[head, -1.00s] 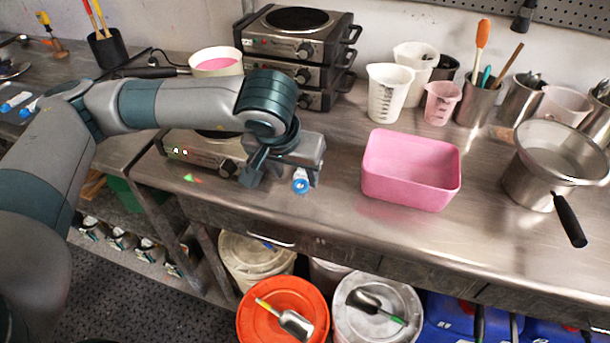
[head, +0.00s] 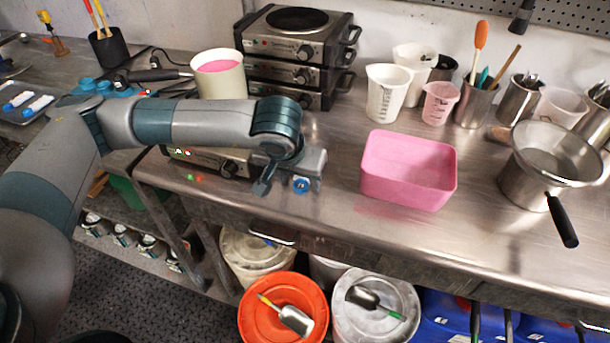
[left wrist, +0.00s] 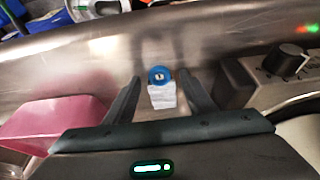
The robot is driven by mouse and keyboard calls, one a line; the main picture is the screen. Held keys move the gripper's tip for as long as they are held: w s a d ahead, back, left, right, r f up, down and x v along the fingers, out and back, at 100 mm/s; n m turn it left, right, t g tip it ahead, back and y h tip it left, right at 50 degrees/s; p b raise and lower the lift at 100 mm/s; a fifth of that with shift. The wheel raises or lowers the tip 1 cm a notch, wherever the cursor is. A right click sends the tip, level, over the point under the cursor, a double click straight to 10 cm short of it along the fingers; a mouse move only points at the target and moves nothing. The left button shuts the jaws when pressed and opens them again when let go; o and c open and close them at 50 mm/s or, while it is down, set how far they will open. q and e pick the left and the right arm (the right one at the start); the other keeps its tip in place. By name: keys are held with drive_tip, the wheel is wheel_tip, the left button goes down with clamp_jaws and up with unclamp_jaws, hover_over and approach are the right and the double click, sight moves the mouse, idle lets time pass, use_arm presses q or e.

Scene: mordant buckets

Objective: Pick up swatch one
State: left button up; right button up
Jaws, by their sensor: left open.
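Swatch one, a small white piece with a round blue numbered end (head: 301,185), lies near the front edge of the steel bench. It also shows in the left wrist view as white folds (left wrist: 162,97) behind the blue disc. My left gripper (head: 290,187) is low over the bench at the swatch. In the left wrist view the gripper (left wrist: 160,80) is open, with one finger on each side of the swatch and gaps between. The gripper partly hides the swatch in the head view. My right gripper is in neither view.
A pink tub (head: 409,170) stands to the right of the gripper. A low hotplate (head: 215,162) is close on its left, and stacked hotplates (head: 297,50) stand behind. A steel pot (head: 550,165) is farther right. Lidded buckets (head: 284,310) sit below the bench.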

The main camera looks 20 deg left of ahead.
use_arm(q)
drive_tip(key=c, duration=1)
drive_tip(key=shift+r, duration=0.1)
drive_tip(key=shift+c, duration=0.2)
